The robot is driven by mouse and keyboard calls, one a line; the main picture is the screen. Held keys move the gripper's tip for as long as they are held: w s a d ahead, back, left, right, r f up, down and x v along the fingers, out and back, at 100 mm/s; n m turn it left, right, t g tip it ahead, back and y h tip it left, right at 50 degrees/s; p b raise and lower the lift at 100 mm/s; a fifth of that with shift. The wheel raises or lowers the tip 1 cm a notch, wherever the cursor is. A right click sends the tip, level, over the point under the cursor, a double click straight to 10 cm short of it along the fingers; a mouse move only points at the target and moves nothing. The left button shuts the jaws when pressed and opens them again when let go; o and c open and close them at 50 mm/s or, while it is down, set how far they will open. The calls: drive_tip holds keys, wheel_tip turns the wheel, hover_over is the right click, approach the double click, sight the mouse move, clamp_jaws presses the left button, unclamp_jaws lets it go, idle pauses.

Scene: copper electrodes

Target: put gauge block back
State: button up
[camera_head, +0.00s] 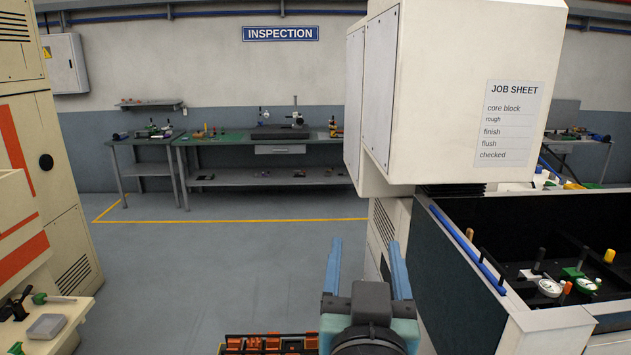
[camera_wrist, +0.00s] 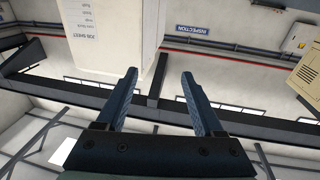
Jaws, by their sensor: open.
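My gripper (camera_head: 367,268) is open and empty, its two blue fingers pointing up and away at the bottom centre of the head view. In the wrist view my gripper (camera_wrist: 158,100) also shows open with nothing between the fingers. I cannot make out a gauge block in either view. Small items stand on the far inspection bench (camera_head: 232,141), too small to tell apart.
A machine (camera_head: 440,95) with a job sheet (camera_head: 508,123) stands at right, with a dark-walled tank (camera_head: 455,262) and dial gauges (camera_head: 550,287) beside it. An orange-and-black crate (camera_head: 265,344) is low in front. A cream cabinet (camera_head: 55,170) stands left. Grey floor (camera_head: 215,270) is clear between.

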drive_tip(key=s+a+r+t, duration=0.2)
drive_tip(key=s+r+t, duration=0.1)
drive_tip(key=r, duration=0.5)
drive_tip(key=s+a+r+n+t+y, duration=0.1)
drive_tip(key=s+a+r+t, duration=0.1)
drive_tip(key=s+r, duration=0.3)
drive_tip(key=s+a+r+t, duration=0.2)
drive_tip(key=s+r+t, duration=0.1)
drive_tip(key=r, duration=0.8)
drive_tip(key=shift+s+n+t+y, duration=0.3)
drive_tip(key=shift+s+t+y, duration=0.1)
drive_tip(key=shift+s, duration=0.15)
wheel_tip(320, 180, down, 6)
drive_tip(key=b, duration=0.6)
drive_tip(key=shift+f, duration=0.15)
